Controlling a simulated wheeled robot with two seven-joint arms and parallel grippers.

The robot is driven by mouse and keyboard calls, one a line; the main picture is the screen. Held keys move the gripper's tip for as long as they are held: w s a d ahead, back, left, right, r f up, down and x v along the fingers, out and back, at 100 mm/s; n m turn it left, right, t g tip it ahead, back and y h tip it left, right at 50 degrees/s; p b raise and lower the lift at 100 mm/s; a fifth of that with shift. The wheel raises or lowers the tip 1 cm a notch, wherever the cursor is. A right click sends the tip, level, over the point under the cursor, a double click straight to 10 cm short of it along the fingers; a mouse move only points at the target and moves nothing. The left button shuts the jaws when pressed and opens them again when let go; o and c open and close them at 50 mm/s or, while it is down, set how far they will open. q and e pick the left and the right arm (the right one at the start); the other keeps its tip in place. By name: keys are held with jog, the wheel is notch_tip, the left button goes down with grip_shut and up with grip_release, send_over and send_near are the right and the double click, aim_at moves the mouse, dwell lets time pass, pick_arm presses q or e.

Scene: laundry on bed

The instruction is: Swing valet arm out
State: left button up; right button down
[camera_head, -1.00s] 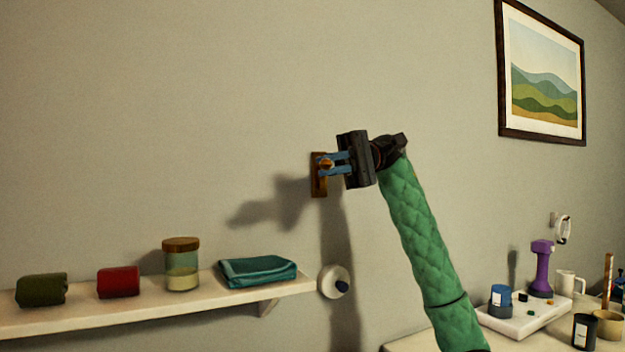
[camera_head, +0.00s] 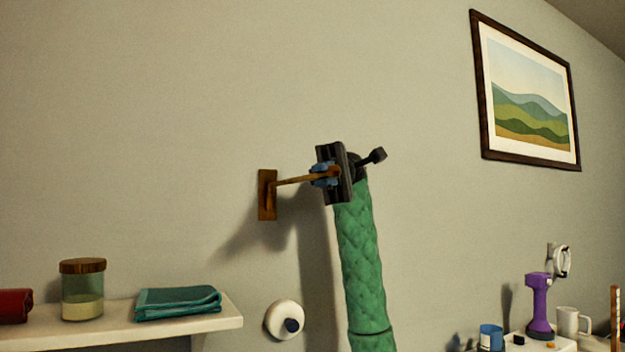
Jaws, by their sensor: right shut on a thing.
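The valet arm (camera_head: 296,181) is a thin brown rod on a brown wall plate (camera_head: 267,195). It sticks out from the wall to the right, toward my gripper. My right gripper (camera_head: 325,174) has blue fingers and is shut on the outer part of the valet arm, away from the plate. My green-sleeved right arm comes up from below. The fingers partly hide the arm's far end. My left gripper is not in view.
A shelf (camera_head: 225,318) at lower left holds a red roll (camera_head: 14,306), a jar (camera_head: 83,290) and a folded teal cloth (camera_head: 178,302). A round white wall knob (camera_head: 284,320) is below the plate. A framed picture (camera_head: 527,92) hangs at right. A purple object (camera_head: 539,305) and mug (camera_head: 572,322) stand lower right.

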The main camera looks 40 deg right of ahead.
jog(key=shift+d+g, duration=0.15)
jog(key=shift+g, duration=0.15)
jog(key=c, duration=1.8)
grip_release()
jog(key=o, duration=0.3)
jog(key=shift+s+d, duration=0.1)
jog(key=shift+d, duration=0.1)
jog(key=shift+a, duration=0.1)
jog(key=v, duration=0.8)
